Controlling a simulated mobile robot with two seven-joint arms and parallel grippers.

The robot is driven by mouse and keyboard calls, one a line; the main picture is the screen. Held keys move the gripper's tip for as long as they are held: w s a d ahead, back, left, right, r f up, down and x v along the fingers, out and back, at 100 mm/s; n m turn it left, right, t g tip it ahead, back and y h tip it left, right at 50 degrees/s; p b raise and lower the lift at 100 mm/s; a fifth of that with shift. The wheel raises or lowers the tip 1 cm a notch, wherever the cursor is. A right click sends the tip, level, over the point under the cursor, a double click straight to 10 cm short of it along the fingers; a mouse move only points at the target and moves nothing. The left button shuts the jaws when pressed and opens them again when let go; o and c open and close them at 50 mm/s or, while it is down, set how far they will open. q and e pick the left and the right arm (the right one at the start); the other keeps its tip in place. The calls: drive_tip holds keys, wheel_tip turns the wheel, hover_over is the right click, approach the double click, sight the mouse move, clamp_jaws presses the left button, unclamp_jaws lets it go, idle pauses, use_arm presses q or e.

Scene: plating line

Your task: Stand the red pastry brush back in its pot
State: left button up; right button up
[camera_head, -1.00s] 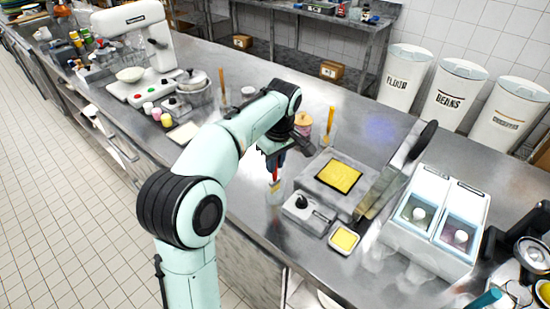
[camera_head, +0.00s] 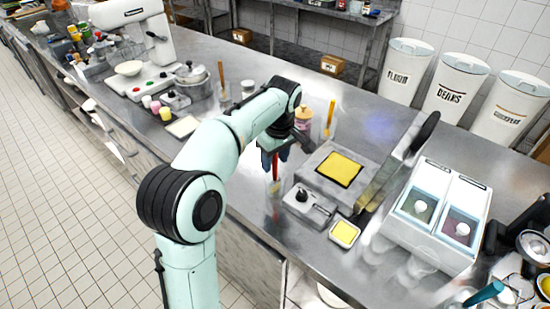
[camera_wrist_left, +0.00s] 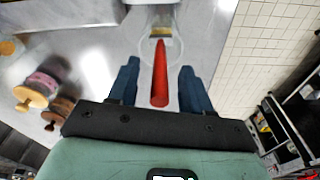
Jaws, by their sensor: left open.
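The red pastry brush (camera_head: 275,170) stands roughly upright in a clear pot (camera_head: 275,189) near the front edge of the steel counter. In the left wrist view, the red handle (camera_wrist_left: 160,75) points toward me, and its pale bristle end (camera_wrist_left: 161,20) lies inside the clear pot (camera_wrist_left: 176,40). My left gripper (camera_head: 274,158) is above the pot. Its two blue fingers (camera_wrist_left: 160,90) are spread on either side of the handle, with gaps showing on both sides. My right gripper is not in view.
A black-knobbed device (camera_head: 301,197) and a yellow-topped plate (camera_head: 340,169) stand right of the pot. A yellow-handled tool (camera_head: 329,118) stands behind. A small yellow dish (camera_head: 344,233) and a white two-well unit (camera_head: 435,212) are farther right. Clear counter lies left of the pot.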

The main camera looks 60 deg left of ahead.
use_arm(q)
wheel_tip(320, 180, up, 13)
drive_tip(key=d+p, duration=0.1)
drive_tip(key=p, duration=0.2)
drive_tip(key=shift+d, duration=0.3)
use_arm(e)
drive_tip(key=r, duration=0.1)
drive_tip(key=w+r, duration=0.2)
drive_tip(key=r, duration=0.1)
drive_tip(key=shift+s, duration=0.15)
